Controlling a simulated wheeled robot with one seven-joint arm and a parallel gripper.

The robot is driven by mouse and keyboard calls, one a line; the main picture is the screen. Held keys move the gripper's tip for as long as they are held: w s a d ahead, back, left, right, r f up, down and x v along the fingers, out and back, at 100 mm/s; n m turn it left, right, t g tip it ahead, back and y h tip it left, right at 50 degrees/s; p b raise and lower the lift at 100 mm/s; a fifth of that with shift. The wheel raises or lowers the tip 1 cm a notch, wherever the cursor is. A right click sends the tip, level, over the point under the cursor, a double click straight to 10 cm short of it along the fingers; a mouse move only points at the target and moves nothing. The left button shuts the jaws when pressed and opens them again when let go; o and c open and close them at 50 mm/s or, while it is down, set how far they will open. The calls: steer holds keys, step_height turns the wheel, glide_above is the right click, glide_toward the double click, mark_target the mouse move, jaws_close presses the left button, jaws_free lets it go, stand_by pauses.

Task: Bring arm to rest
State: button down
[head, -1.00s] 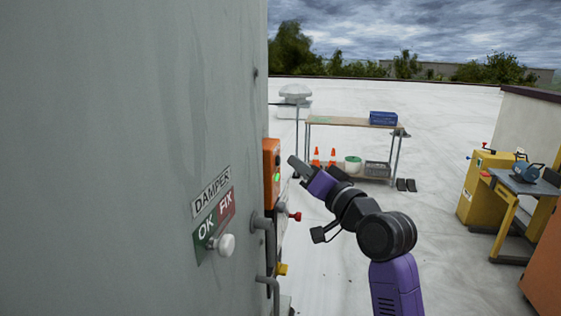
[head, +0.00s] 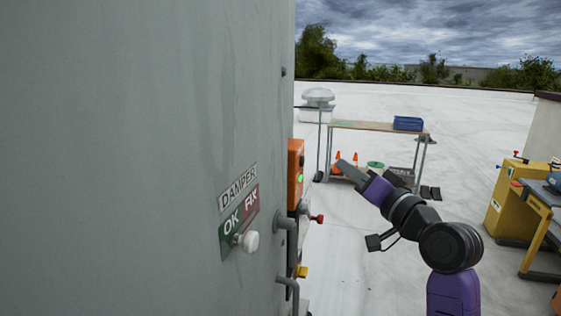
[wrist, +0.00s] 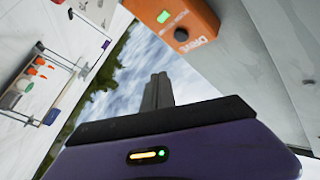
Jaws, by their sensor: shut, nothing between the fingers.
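My gripper (head: 346,168) is in the middle of the head view, to the right of the grey cabinet (head: 130,140). It points up and to the left and holds nothing. In the wrist view my gripper (wrist: 158,82) shows its fingers together against the sky. An orange control box (head: 295,175) with a lit green light is on the cabinet, left of my gripper and apart from it. The box also shows at the top of the wrist view (wrist: 185,12).
The cabinet carries a DAMPER sign with a white knob (head: 250,241), grey handles, a red knob (head: 319,219) and a yellow one. Behind stands a work table (head: 365,127) with a blue crate (head: 408,123) and cones below. A yellow machine (head: 510,205) stands right. White roof between is open.

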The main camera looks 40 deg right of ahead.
steer(key=s+d+r+t+h, duration=0.1)
steer(key=s+d+r+h, duration=0.1)
steer(key=s+h, duration=0.15)
steer(key=s+a+f+n+g+h, duration=0.1)
steer(key=s+a+f, duration=0.55)
steer(key=f, duration=0.35)
steer(key=s+a+f+n, duration=0.1)
steer(key=s+a+f, duration=0.5)
steer(key=a+f, duration=0.3)
steer(key=s+a+f+n+g+y, duration=0.1)
steer(key=s+a+f+n+y, duration=0.1)
steer(key=s+a+f, duration=0.2)
steer(key=s+a+f+n+g+y+b, duration=0.1)
steer(key=s+a+f, duration=0.3)
steer(key=s, duration=0.6)
steer(key=s+a+f+n+g+y, duration=0.2)
steer(key=s+a+f+n+y, duration=0.1)
steer(key=s, duration=0.4)
step_height(320, 180, down, 2)
steer(key=shift+a+f+n+g+y+b, duration=0.25)
steer(key=shift+a+n+y+b, duration=0.2)
steer(key=shift+a, duration=0.35)
